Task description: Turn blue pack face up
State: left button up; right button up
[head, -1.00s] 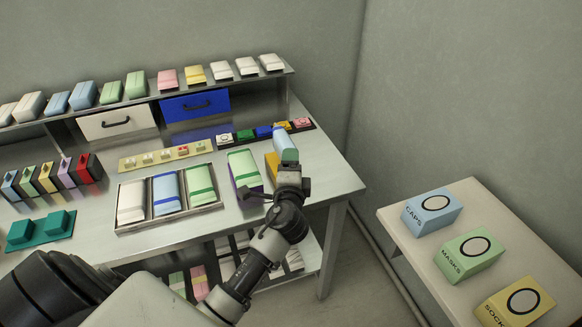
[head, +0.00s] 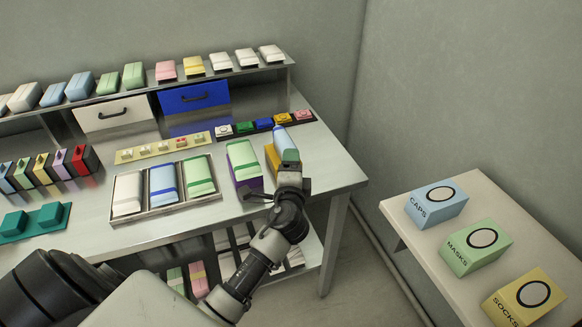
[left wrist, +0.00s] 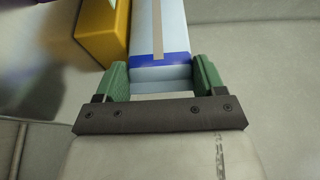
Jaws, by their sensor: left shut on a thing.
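The blue pack (head: 283,141) is light blue and held over the right part of the steel table in the head view. In the left wrist view the pack (left wrist: 172,30) shows a dark blue band near the fingers and a tan stripe along its length. My left gripper (head: 289,160) is shut on its near end. The green fingers of the gripper (left wrist: 161,78) press on both sides of it. The gripper hides the pack's near end in the head view. I cannot tell whether the pack touches the table. My right gripper is not in view.
A yellow block (head: 271,157) is just left of the pack, and a green-topped purple block (head: 246,184) stands further left. A tray (head: 147,213) holds white, blue and green packs. A row of small coloured pieces (head: 264,125) lies behind. A side table (head: 404,230) with boxes stands right.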

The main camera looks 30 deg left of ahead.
pick_arm(q)
jog(key=shift+f, duration=0.1)
jog(key=o, duration=1)
jog(key=shift+s+d+b, duration=0.25)
jog(key=shift+s+d, duration=0.85)
jog(key=shift+d, duration=0.3)
jog(key=shift+s+d+b, duration=0.2)
jog(key=shift+s+d, duration=0.85)
jog(key=shift+d, duration=0.3)
